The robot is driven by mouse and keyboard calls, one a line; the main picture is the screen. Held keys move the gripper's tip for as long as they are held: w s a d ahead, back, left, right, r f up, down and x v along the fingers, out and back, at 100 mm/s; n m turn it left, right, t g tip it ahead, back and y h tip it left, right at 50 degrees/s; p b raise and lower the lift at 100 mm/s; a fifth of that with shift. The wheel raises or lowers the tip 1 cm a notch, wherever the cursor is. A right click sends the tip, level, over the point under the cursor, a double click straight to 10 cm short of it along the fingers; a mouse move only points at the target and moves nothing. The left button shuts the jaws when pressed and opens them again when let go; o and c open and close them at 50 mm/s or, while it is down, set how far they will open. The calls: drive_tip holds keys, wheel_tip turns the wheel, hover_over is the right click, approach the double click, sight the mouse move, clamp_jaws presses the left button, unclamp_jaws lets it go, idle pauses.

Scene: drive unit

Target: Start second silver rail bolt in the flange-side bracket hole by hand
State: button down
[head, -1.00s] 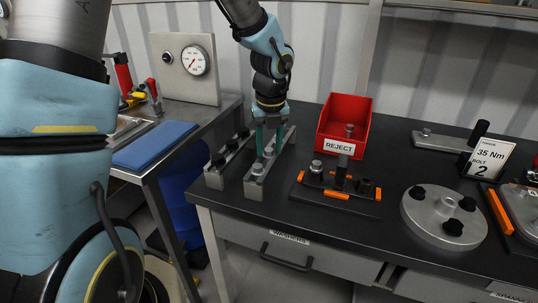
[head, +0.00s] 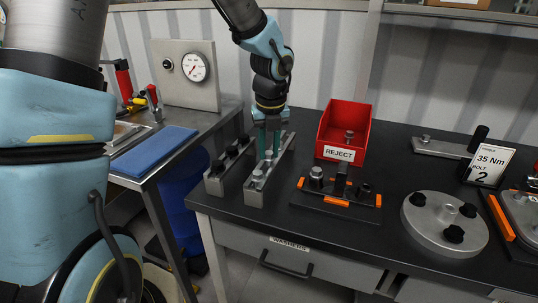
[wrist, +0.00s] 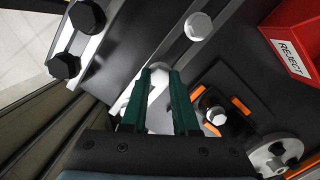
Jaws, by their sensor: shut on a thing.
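My gripper (head: 268,152) points down over the right-hand bolt rail (head: 254,197), its green fingers shut on a silver bolt (wrist: 159,72) at the rail. The fingers partly hide that bolt, and I cannot tell whether it is lifted. Another silver bolt (head: 257,178) stands nearer on the same rail; a silver bolt head also shows in the wrist view (wrist: 198,27). A dark fixture with orange corners (head: 336,202) stands to the right, with a silver hex bolt (head: 316,177) upright at its left. The round grey flange (head: 425,222) carries black bolts. I cannot make out an empty bracket hole.
A parallel rail with black bolts (head: 216,170) stands just left of my gripper. The red REJECT bin (head: 340,125) is behind the fixture. A sign reading 35 Nm, bolt 2 (head: 487,164) stands at the right. Dark bench top is clear between rail and fixture.

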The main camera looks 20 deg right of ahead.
sight(269, 153)
wheel_tip(269, 153, up, 10)
drive_tip(key=shift+f, duration=0.25)
idle(0.3)
